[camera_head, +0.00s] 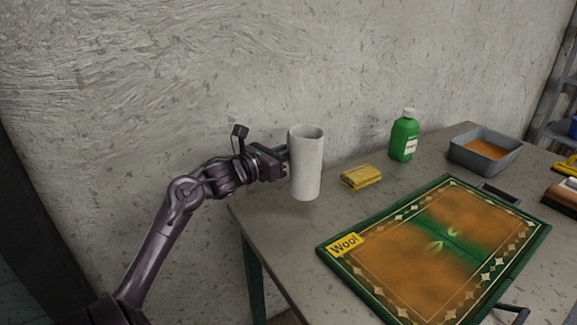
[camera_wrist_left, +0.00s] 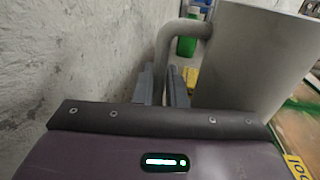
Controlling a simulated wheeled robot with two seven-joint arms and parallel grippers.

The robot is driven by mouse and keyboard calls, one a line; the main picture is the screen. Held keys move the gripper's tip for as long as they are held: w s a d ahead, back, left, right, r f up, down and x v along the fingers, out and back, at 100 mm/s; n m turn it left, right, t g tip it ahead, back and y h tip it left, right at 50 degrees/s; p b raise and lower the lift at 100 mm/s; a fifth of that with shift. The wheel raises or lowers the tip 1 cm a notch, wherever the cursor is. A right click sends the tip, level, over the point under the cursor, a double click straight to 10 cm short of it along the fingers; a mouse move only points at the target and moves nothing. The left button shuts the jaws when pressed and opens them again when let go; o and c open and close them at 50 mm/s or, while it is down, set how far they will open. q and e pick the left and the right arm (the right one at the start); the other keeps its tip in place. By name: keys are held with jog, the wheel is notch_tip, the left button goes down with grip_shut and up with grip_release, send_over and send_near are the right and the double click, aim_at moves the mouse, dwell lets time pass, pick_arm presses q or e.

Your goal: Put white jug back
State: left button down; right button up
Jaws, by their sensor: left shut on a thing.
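The white jug (camera_head: 306,165) is a tall, plain cylinder, upright at the left end of the table in the head view. My left gripper (camera_head: 285,163) is at its left side, shut on its handle. In the left wrist view the jug (camera_wrist_left: 250,60) fills the upper right, and its curved handle (camera_wrist_left: 168,50) passes between the fingers of my left gripper (camera_wrist_left: 165,85). I cannot tell whether the jug's base touches the table. My right gripper is not in view.
The table (camera_head: 265,220) holds yellow sponges (camera_head: 361,177), a green bottle (camera_head: 404,138), a grey tub of orange liquid (camera_head: 487,150) and a green-bordered rug (camera_head: 435,250) with a "Wool" label. A rough wall (camera_head: 200,70) stands close behind. Brushes lie at the right edge.

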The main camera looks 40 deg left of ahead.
pick_arm(q)
jog(key=shift+f, duration=2)
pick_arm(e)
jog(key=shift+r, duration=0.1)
pick_arm(q)
jog(key=c, duration=1.7)
grip_release()
jog(key=shift+f, duration=0.15)
jog(key=shift+o, duration=1.1)
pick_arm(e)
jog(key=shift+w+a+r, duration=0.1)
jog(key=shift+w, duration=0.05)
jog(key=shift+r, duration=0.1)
pick_arm(q)
jog(key=shift+s, duration=0.35)
jog(key=s, duration=0.3)
jog(key=s+b, duration=0.1)
jog(key=s, duration=0.3)
jog(key=s+a, duration=0.1)
jog(key=s, duration=0.3)
jog(key=shift+s+b, duration=0.15)
jog(key=shift+b, duration=0.2)
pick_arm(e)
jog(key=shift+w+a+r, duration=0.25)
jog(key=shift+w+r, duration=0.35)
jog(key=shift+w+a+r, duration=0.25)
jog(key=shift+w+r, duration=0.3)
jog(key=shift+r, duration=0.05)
